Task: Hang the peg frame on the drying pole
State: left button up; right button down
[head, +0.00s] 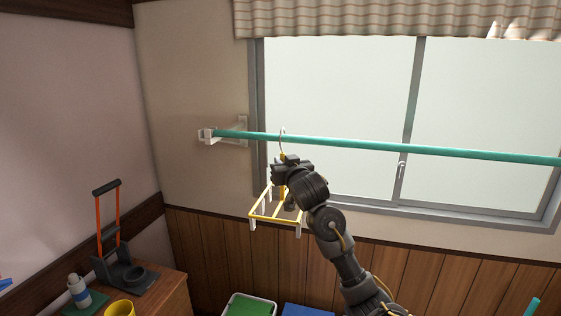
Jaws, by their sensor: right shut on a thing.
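The drying pole (350,147) is a long teal bar running across the window, held at its left end by a white wall bracket. The peg frame (263,218) is a yellow frame with white pegs hanging from it. Its thin hook (282,135) rises above my gripper and overlaps the pole in the head view; I cannot tell whether it rests on the pole. My right gripper (284,172) is shut on the peg frame just below the pole, and its arm hides part of the frame. My left gripper is not in view.
A wooden cabinet (165,293) at lower left carries a dark stand with orange uprights (118,230), a bottle (78,291) and a yellow cup (120,309). A bin with green contents (250,306) and a blue item (306,310) sit below. The pole is bare to the right.

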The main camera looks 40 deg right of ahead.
jog(key=shift+w+d+f+b, duration=0.2)
jog(key=shift+w+d+f, duration=0.2)
jog(key=shift+d, duration=0.15)
jog(key=shift+w+d+f+b, duration=0.2)
jog(key=shift+w+d+f, duration=0.15)
jog(key=shift+d, duration=0.25)
jog(key=shift+w+d+f+b, duration=0.2)
jog(key=shift+w+d+f, duration=0.1)
jog(key=shift+w+d, duration=0.2)
